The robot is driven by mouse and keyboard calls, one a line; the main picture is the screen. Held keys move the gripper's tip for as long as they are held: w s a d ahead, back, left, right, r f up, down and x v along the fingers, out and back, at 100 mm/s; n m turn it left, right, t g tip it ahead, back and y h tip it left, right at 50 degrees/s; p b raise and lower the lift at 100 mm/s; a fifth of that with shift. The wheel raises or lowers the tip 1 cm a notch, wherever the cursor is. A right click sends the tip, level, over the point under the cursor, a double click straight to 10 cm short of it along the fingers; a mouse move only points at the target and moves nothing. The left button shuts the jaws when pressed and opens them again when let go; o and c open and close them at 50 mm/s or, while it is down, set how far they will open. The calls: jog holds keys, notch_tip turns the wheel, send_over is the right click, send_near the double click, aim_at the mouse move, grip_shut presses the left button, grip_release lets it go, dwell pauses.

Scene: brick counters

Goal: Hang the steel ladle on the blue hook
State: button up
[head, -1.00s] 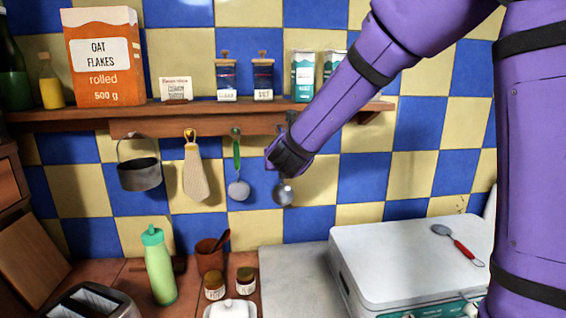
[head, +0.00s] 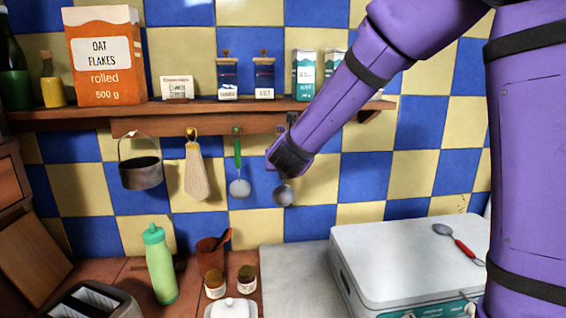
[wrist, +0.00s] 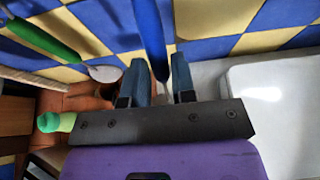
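The steel ladle's round bowl (head: 284,195) hangs below my gripper (head: 288,160) in the head view, in front of the tiled wall. Its blue handle (wrist: 150,38) runs between and past my fingers in the wrist view. My fingers (wrist: 161,75) stand apart, one on each side, with a gap beside the handle, so my gripper looks open around it. A small dark piece (head: 291,118) shows above my gripper at the rail under the shelf. The blue hook cannot be made out clearly, and whether the ladle's top is on it is hidden.
A green-handled ladle (head: 239,187), a patterned mitt (head: 195,175) and a pot (head: 141,172) hang to the left on the rail (head: 160,126). The shelf (head: 60,114) is just above. A red-handled spoon (head: 458,242) lies on the white appliance (head: 400,265) at the right.

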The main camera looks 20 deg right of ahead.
jog(key=o, duration=0.4)
jog(key=shift+c, duration=0.2)
jog(key=shift+s, duration=0.1)
jog(key=v, duration=1.1)
jog(key=s+d+r+m+g+h, duration=0.25)
jog(key=s+d+m+g, duration=0.25)
jog(key=s+d+m, duration=1.1)
jog(key=s+a+f+m+g+y, duration=0.2)
jog(key=s+a+m+y, duration=0.3)
jog(key=s+m, duration=0.6)
jog(key=shift+a+f+m+g, duration=0.35)
jog(key=shift+a+m, duration=0.5)
jog(key=shift+m, duration=2.45)
